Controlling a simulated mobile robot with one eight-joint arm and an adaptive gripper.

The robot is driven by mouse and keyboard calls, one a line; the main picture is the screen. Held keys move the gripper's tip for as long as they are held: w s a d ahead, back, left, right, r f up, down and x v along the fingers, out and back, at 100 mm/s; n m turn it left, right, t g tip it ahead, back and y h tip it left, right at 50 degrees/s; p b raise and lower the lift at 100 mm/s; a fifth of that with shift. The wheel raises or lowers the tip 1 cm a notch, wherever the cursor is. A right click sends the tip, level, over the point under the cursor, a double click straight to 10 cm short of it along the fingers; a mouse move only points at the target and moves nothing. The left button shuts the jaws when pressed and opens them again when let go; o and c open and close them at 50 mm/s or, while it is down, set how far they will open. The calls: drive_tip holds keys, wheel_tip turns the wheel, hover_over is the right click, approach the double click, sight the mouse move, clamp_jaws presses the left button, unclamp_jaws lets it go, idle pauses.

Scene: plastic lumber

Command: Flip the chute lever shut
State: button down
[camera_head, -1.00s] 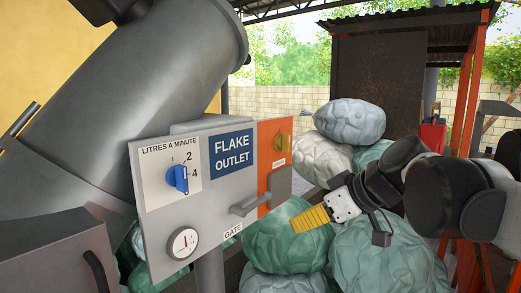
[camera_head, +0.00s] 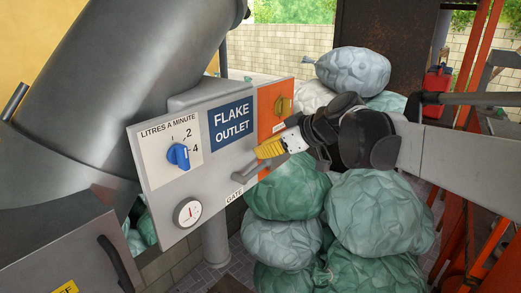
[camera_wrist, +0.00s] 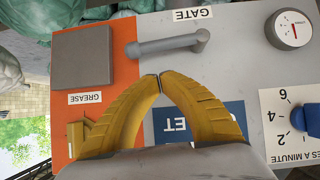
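The grey lever (camera_head: 245,173) sits on the flake outlet panel (camera_head: 215,182) above the GATE label. In the wrist view the lever (camera_wrist: 165,44) shows as a bar lying across the panel, its pivot end near the upside-down GATE label. My gripper (camera_head: 259,152) has yellow fingers and is in front of the panel, just above and right of the lever in the head view. In the wrist view my gripper (camera_wrist: 160,76) has its fingertips together with nothing between them. A small gap shows between the tips and the lever. Whether they touch in depth I cannot tell.
A blue dial (camera_head: 178,155) and a round gauge (camera_head: 187,212) are on the panel's left. Green sacks (camera_head: 287,188) are stacked behind my arm.

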sight(253, 170)
drive_tip(key=shift+w+f, duration=0.2)
drive_tip(key=shift+f, duration=1.2)
drive_tip(key=shift+f, duration=0.1)
